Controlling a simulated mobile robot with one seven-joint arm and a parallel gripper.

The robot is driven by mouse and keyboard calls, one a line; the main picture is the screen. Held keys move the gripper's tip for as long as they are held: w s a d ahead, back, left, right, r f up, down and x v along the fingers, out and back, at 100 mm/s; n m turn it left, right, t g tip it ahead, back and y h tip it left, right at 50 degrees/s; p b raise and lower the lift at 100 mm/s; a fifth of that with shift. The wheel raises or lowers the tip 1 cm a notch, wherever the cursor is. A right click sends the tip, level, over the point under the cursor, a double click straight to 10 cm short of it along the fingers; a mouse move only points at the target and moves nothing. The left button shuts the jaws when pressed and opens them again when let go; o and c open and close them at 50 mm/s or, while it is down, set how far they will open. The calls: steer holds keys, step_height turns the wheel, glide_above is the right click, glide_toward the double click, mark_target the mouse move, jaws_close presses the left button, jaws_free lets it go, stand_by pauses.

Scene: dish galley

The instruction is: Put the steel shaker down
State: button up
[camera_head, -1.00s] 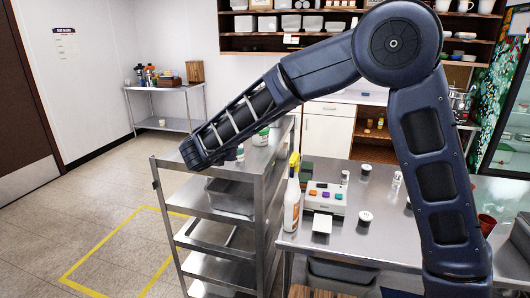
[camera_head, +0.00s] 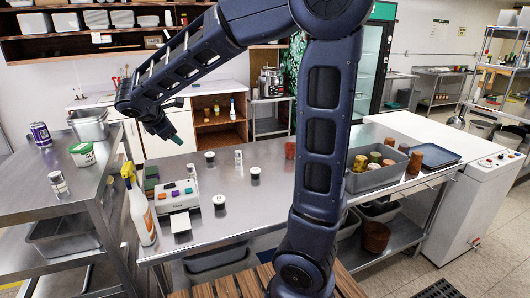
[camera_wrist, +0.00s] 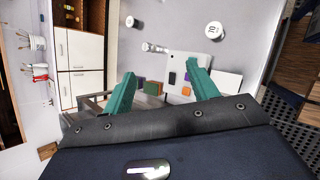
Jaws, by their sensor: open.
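A small shaker-like cylinder with a grey metallic top (camera_head: 58,184) stands upright on the steel shelf cart (camera_head: 60,205) at the left in the head view. A second slim, pale shaker-like container (camera_head: 238,158) stands upright on the steel table (camera_head: 285,200). I cannot tell for sure which is the steel shaker. My gripper (camera_head: 172,133) is over the far left part of the table, apart from both. In the wrist view its teal fingers (camera_wrist: 163,88) are spread with nothing held between them.
A can (camera_head: 41,134) and a green-lidded tub (camera_head: 82,153) share the cart. A grey bin (camera_head: 371,180) stands at right.

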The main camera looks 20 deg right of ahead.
steer(key=s+d+m+g, duration=0.1)
steer(key=s+d+m, duration=0.2)
steer(key=d, duration=0.3)
steer(key=s+d+m+g+y, duration=0.1)
steer(key=s+d+m, duration=0.1)
steer(key=d+m, duration=0.3)
steer(key=s+d+m+g, duration=0.1)
steer(key=s+d+m, duration=0.15)
steer(key=d, duration=0.45)
steer(key=s+d+f+m+y, duration=0.1)
steer(key=s+d+m, duration=0.2)
steer(key=s+m, duration=0.2)
steer(key=s+d+f+m+y, duration=0.1)
steer(key=s+d+m+y, duration=0.1)
steer(key=s+d+m, duration=0.2)
steer(key=s+m, duration=0.1)
steer(key=s, duration=0.2)
steer(key=shift+s+d+f+y, duration=0.2)
steer(key=shift+d+f+y, duration=0.05)
steer(key=shift+f+y, duration=0.05)
steer(key=shift+o, duration=0.2)
